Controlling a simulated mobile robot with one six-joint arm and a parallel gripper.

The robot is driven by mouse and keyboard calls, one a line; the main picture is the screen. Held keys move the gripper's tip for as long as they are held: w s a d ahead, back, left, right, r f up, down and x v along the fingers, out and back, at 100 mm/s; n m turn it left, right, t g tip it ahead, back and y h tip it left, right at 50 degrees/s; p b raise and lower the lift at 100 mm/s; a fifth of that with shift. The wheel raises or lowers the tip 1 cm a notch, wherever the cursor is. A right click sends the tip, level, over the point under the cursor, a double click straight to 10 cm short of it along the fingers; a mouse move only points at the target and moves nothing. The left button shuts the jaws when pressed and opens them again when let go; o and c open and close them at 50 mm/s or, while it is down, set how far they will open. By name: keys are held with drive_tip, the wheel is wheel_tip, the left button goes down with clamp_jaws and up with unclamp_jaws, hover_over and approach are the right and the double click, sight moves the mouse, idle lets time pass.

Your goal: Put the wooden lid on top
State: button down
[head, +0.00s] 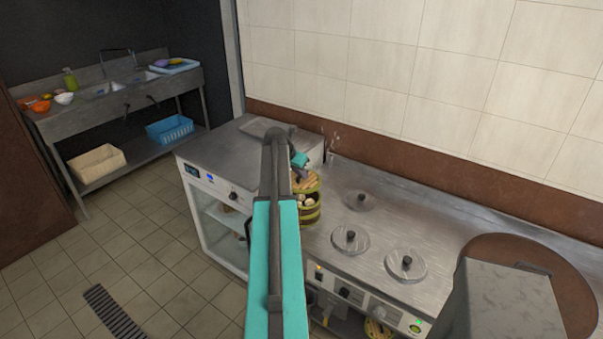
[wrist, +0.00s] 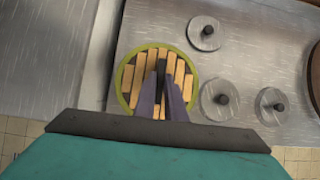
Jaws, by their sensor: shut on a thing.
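The wooden lid (head: 309,181), made of light slats, is held in my gripper (head: 301,174) over the green-banded steamer basket (head: 312,213). White buns show in the basket below the lid's near edge, so a gap is visible there. In the wrist view, my gripper (wrist: 162,84) has its two fingers closed at the lid's middle, on a dark handle. The slats of the lid (wrist: 181,72) fill most of the basket's round green rim (wrist: 124,101). My arm hides the basket's left side in the head view.
The basket stands on a steel counter with several round burner lids, one of them close by (head: 350,239). A tiled wall (head: 400,65) runs behind. A large brown round lid (head: 575,275) lies at the right. A sink bench (head: 110,100) stands far left.

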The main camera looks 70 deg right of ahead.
sight(300, 182)
drive_tip(key=shift+f, duration=0.1)
drive_tip(key=shift+s+d+f+b, duration=0.1)
drive_tip(key=shift+f+b, duration=1.85)
drive_tip(key=shift+f, duration=0.85)
drive_tip(key=shift+p, duration=0.55)
drive_tip(key=shift+s+f, duration=0.1)
drive_tip(key=shift+f, duration=0.4)
idle(0.5)
drive_tip(key=c, duration=2.1)
unclamp_jaws()
drive_tip(key=shift+r, duration=0.1)
drive_tip(key=shift+p+v, duration=3.15)
drive_tip(key=shift+v, duration=2.35)
